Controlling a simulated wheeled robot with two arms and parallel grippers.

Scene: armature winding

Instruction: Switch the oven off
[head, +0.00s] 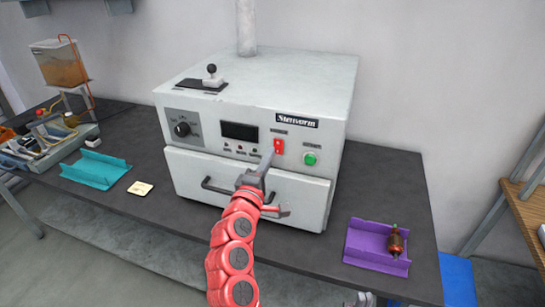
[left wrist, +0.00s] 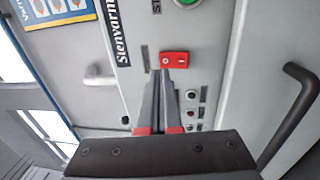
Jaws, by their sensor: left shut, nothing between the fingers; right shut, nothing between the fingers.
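The oven (head: 300,80) is a light grey box on the dark bench. Its front panel carries a red rocker switch (head: 278,146), which also shows in the left wrist view (left wrist: 175,56). My left gripper (head: 269,156) is shut and empty, its fingertips pointing at the red switch from below. In the left wrist view the closed fingertips (left wrist: 166,74) overlap the switch's edge; I cannot tell whether they touch it. The switch's position is too small to read. A small grey part of my right gripper (head: 363,299) shows at the bottom edge, mostly cut off.
A green button (head: 310,158), a dark display (head: 240,131) and a black knob (head: 182,129) are on the panel. The door handle (head: 215,187) sticks out below. A purple tray (head: 372,248) holds an armature (head: 396,241). A teal tray (head: 96,169) lies left.

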